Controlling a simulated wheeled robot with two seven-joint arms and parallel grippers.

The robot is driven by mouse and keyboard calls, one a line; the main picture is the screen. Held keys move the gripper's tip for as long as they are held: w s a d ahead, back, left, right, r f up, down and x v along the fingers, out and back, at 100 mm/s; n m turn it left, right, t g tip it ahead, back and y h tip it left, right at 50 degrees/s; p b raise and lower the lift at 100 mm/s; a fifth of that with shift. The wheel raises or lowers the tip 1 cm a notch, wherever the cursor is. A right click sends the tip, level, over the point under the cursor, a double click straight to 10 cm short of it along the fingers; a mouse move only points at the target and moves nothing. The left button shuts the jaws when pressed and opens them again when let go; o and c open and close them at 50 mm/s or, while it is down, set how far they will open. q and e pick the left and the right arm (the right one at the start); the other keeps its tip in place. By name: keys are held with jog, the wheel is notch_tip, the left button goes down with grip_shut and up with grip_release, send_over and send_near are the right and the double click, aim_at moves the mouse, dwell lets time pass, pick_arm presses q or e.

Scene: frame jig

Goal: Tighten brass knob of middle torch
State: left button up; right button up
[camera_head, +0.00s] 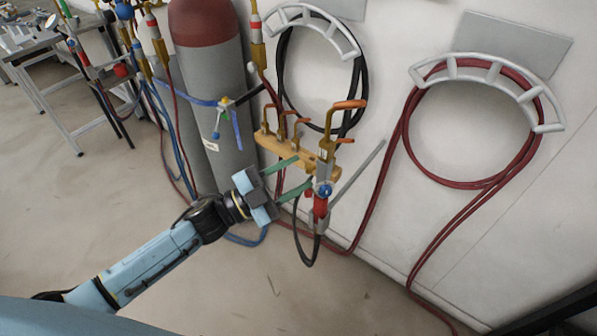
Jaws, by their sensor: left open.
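A yellow-brown torch holder (325,170) is fixed at the wall in the picture's middle, with several copper-coloured torch tips rising from it. A torch with a red fitting (320,207) and a blue knob (325,190) hangs at its right end. The brass knob of the middle torch is too small and too crowded to make out. My left gripper (301,171) reaches in from the lower left. Its two green fingers are apart, just below and in front of the holder. I see nothing clearly between them; contact with a torch cannot be told. My right gripper is not in view.
A grey gas cylinder with a dark red top (205,24) stands left of the holder. A black hose (287,75) and a red hose (408,125) hang on white wall racks. A metal table (28,47) with tools stands far left. The floor in front is mostly clear.

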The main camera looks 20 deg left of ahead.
pick_arm(q)
jog(key=v, duration=1.2)
jog(key=shift+b, duration=0.3)
jog(key=w+a+f+n+t+y, duration=0.1)
jog(key=a+f+n+y, duration=0.25)
jog(key=f, duration=0.45)
jog(key=a+f+n+y, duration=0.2)
jog(key=f+n+y, duration=0.25)
jog(key=f, duration=0.25)
jog(key=s+a+f+n+g+y, duration=0.1)
jog(key=s+f+n+g+y, duration=0.2)
jog(key=f, duration=0.6)
jog(key=s+a+f+n+g+y, duration=0.1)
jog(key=s+a+f+y, duration=0.2)
jog(key=f, duration=0.5)
jog(key=s+d+f+n+g, duration=0.1)
jog(key=s+d+f+g, duration=0.1)
jog(key=s+f, duration=0.3)
jog(key=s+d+f+n+g+y, duration=0.1)
jog(key=s+f+g, duration=0.3)
jog(key=s, duration=1)
jog(key=s+d+f+n+g, duration=0.1)
jog(key=s+d+f+g, duration=0.3)
jog(key=s+f, duration=0.3)
jog(key=shift+s+n+y, duration=0.3)
jog(key=shift+s+n, duration=0.1)
jog(key=shift+s, duration=0.85)
jog(key=shift+d+f, duration=0.1)
